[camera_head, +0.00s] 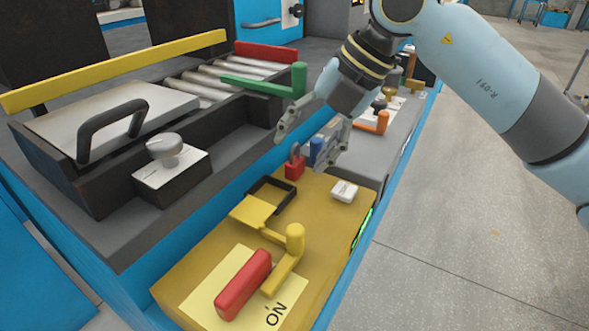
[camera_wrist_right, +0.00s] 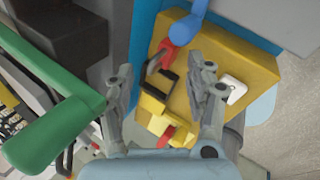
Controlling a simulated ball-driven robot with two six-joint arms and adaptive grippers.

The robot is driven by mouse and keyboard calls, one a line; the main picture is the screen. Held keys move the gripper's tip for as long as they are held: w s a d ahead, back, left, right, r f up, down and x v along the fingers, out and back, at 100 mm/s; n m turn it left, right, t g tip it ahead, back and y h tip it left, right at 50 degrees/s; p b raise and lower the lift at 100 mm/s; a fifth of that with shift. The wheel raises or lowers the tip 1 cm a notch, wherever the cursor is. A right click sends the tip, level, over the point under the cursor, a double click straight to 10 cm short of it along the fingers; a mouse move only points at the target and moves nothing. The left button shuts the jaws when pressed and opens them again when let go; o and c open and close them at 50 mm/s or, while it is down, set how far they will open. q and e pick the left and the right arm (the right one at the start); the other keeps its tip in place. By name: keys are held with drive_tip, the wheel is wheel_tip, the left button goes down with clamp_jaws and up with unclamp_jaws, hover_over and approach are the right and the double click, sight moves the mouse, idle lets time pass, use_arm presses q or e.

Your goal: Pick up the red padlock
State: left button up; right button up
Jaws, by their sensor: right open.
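The red padlock (camera_head: 294,168) is at the far end of the yellow box (camera_head: 190,270), beside a blue knob (camera_head: 317,150). Its shackle points up. In the right wrist view the padlock (camera_wrist_right: 167,52) shows beyond the gap between my fingers, next to the blue handle (camera_wrist_right: 186,36). My right gripper (camera_head: 303,146) is open and empty, with its fingers pointing down above the padlock's end of the box. The fingers also frame the yellow box in the right wrist view (camera_wrist_right: 162,88). They appear apart from the padlock. My left gripper is out of view.
A green handle (camera_head: 270,86) juts out close to the right gripper's left finger. The box carries a yellow lever (camera_head: 290,255), a red handle (camera_head: 243,284), a black frame (camera_head: 272,194) and a white block (camera_head: 344,191). An orange handle (camera_head: 376,123) stands on the grey box behind.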

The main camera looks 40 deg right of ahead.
sight(295, 160)
drive_tip(key=shift+x, duration=1.2)
drive_tip(key=shift+d, duration=0.1)
clamp_jaws()
